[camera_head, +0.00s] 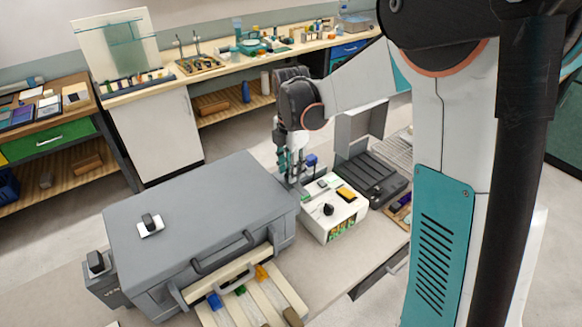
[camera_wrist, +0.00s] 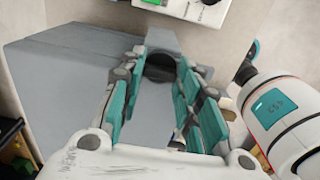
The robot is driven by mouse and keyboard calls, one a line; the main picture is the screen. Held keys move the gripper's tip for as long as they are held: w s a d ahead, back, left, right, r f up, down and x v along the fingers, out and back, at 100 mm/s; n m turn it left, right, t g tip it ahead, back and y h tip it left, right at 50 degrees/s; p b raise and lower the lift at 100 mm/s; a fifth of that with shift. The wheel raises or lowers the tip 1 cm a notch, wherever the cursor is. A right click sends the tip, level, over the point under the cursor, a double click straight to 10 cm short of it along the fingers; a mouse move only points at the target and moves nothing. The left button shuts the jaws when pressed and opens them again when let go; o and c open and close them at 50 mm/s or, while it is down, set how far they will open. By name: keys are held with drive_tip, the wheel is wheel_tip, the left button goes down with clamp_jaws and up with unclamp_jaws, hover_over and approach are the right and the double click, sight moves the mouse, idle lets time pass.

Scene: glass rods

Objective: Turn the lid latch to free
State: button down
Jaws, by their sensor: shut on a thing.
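The large grey box (camera_head: 200,205) stands on the bench with its lid down. My gripper (camera_head: 290,180) points down at the box's far right corner. In the wrist view, the teal fingers of my gripper (camera_wrist: 161,72) are closed around a dark round knob (camera_wrist: 160,63), which looks like the lid latch, over a grey part of the box (camera_wrist: 70,75). The fingers hide the knob's sides, and I cannot read its turn angle. In the head view the gripper hides this knob.
A white control unit (camera_head: 345,215) with a black dial stands close right of my gripper. Another black knob (camera_head: 150,221) sits on the lid, and one (camera_head: 95,260) at the box's left side. A tray with coloured pieces (camera_head: 250,300) is in front. A dark open case (camera_head: 370,178) stands farther right.

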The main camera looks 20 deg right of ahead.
drive_tip(key=c, duration=1.2)
unclamp_jaws()
wheel_tip(320, 180, up, 12)
drive_tip(key=shift+r, duration=0.1)
drive_tip(key=s+f+m+t+b, duration=0.2)
drive_tip(key=s+f+m+b, duration=0.1)
drive_tip(key=s+m, duration=0.4)
drive_tip(key=s+f+m+t+b, duration=0.2)
drive_tip(key=s+f+m+b, duration=0.2)
drive_tip(key=s+m, duration=0.3)
drive_tip(key=s+f+m+t+b, duration=0.3)
drive_tip(key=s+f+m+b, duration=0.1)
drive_tip(key=s+m, duration=0.3)
drive_tip(key=shift+s+f+m, duration=0.4)
drive_tip(key=shift+s+f, duration=0.3)
drive_tip(key=shift+s, duration=0.35)
